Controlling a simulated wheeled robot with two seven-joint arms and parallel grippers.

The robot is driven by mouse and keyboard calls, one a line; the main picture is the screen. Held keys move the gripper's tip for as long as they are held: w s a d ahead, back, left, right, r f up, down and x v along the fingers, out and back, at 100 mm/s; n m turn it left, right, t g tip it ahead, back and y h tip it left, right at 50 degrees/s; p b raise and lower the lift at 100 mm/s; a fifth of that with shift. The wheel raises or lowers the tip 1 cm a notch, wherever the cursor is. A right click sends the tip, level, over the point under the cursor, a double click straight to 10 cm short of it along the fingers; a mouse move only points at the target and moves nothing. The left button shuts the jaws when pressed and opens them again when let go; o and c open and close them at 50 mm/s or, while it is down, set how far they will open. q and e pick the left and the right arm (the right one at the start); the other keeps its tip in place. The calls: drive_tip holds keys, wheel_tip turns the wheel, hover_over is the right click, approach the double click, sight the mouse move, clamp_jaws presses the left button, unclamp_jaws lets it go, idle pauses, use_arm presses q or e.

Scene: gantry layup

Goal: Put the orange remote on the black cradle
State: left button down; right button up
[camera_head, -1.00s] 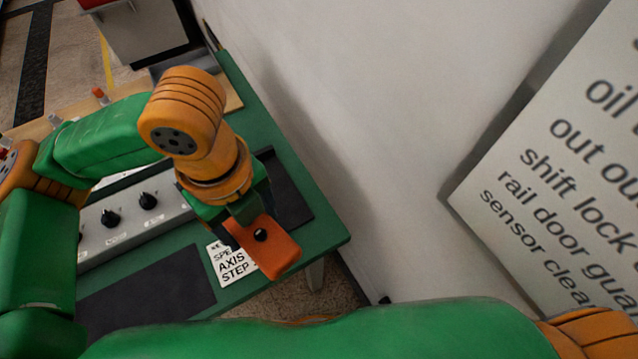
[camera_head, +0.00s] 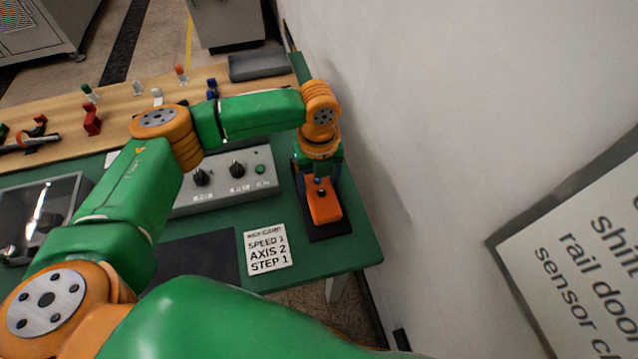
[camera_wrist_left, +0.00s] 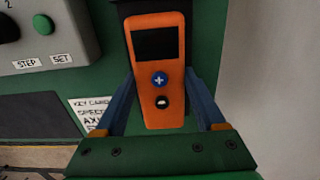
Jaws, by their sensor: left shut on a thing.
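The orange remote (camera_head: 324,205) has a dark screen and round buttons, which show in the left wrist view (camera_wrist_left: 159,70). My left gripper (camera_head: 320,184) is shut on it, with blue fingers on both sides of it in the wrist view (camera_wrist_left: 162,98). The black cradle (camera_head: 328,232) is a dark rectangle at the right end of the green table. The remote is over the cradle, lined up roughly along its length, and hides much of it. I cannot tell whether the remote touches it. My right gripper is not in view.
A grey control box (camera_head: 232,180) with black knobs is left of the cradle. A printed card (camera_head: 266,249) and a dark mat (camera_head: 195,262) lie nearer. A white wall (camera_head: 440,120) stands close on the right. Small items stand on the wooden strip (camera_head: 60,145) behind.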

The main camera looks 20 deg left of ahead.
sight(319, 183)
use_arm(q)
drive_tip(key=shift+f, duration=0.75)
drive_tip(key=shift+f, duration=0.1)
unclamp_jaws()
wheel_tip(319, 183, up, 12)
drive_tip(key=shift+r, duration=0.2)
